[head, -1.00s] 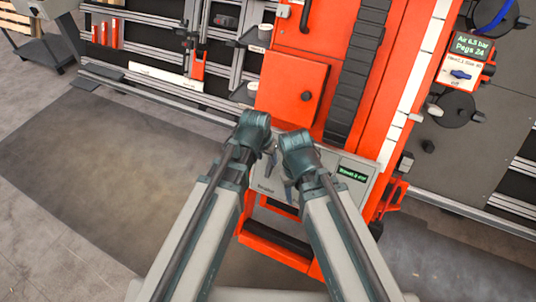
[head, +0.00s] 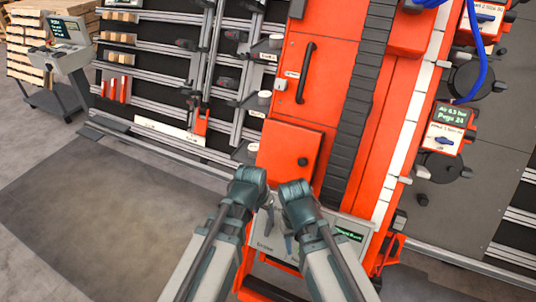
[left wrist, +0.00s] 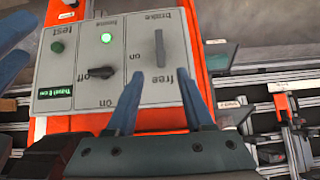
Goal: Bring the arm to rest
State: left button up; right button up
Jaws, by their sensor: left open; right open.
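The grey control panel (head: 265,240) is on the red gantry column, below a red door. In the left wrist view the panel (left wrist: 78,70) carries a brake lever (left wrist: 160,53), a black on/off knob (left wrist: 102,72), a lit green home lamp (left wrist: 107,38), a dark green test button (left wrist: 58,46) and a small display (left wrist: 55,92). My left gripper (head: 269,213) is in front of the panel; in the wrist view its fingers (left wrist: 158,103) are spread and empty, with the lever beyond them. My right gripper (head: 289,242) is just right of and below it, partly hidden by its wrist.
The red column (head: 290,145) with its black cable chain (head: 352,120) rises behind the panel. A rail rack (head: 160,85) stands left, with a console (head: 66,50) beyond. An air unit (head: 447,130) with a blue hose is at right. Open floor (head: 100,215) lies left.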

pick_arm(q)
jog(key=s+a+r+g+y+p, duration=0.1)
jog(key=s+g+y+p, duration=0.1)
jog(key=s, duration=0.9)
jog(key=shift+a+r+n+g+y, duration=0.3)
jog(key=shift+n+g, duration=0.1)
jog(key=shift+g, duration=0.4)
jog(key=shift+w, duration=0.15)
